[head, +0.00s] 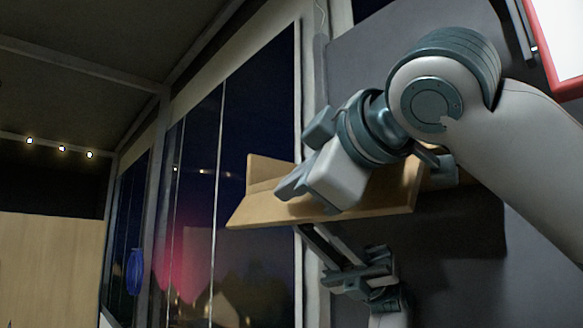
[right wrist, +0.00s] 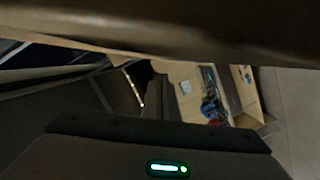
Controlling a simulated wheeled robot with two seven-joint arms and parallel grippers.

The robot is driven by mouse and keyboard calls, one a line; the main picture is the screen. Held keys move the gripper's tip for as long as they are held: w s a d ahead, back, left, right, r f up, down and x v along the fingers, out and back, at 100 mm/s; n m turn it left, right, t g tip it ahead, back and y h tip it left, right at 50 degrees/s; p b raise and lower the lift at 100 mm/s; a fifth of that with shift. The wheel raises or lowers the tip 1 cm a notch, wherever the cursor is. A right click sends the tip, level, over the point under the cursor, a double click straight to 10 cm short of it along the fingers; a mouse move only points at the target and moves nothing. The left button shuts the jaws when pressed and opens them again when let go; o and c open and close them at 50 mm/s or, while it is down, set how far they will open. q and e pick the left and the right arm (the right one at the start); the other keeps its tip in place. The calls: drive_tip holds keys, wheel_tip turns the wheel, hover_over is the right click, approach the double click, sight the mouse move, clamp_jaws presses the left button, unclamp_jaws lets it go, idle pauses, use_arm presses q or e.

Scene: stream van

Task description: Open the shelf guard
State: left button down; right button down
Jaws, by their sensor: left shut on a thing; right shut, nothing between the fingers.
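The wooden wall shelf (head: 400,190) is in the middle of the head view, with a long tan front board, which looks like the shelf guard (head: 260,210), along its lower front. My left gripper (head: 308,234) is below, shut on the guard's lower edge; the exact contact is hard to see. My right gripper (head: 288,187) is above, shut and empty, at the shelf's inner side and over the board. It hides part of the shelf. I cannot tell if its fingers touch the wood.
Tall dark windows (head: 255,120) stand to the left of the shelf. A grey wall panel (head: 450,240) lies behind and below it. A red-framed board (head: 560,45) is at upper right. A blue object (head: 135,271) hangs at left. In the right wrist view, a brown surface (right wrist: 180,30) crosses close overhead.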

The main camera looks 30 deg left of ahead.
sight(302, 204)
use_arm(q)
drive_tip(key=shift+d+f, duration=0.1)
use_arm(e)
drive_tip(key=shift+w+d+f, duration=0.25)
drive_tip(key=shift+w+f, duration=0.3)
drive_tip(key=shift+w, duration=0.15)
use_arm(q)
drive_tip(key=shift+s, duration=0.25)
use_arm(e)
drive_tip(key=shift+w+d+f+n, duration=0.15)
drive_tip(key=shift+w+f+n, duration=0.15)
drive_tip(key=shift+w+f, duration=0.2)
use_arm(q)
drive_tip(key=c, duration=1.5)
unclamp_jaws()
drive_tip(key=shift+c, duration=0.2)
use_arm(e)
drive_tip(key=shift+d, duration=0.1)
drive_tip(key=shift+w+d, duration=0.1)
use_arm(q)
drive_tip(key=shift+a+r, duration=0.2)
use_arm(e)
drive_tip(key=shift+r, duration=0.1)
use_arm(q)
drive_tip(key=shift+w, duration=0.1)
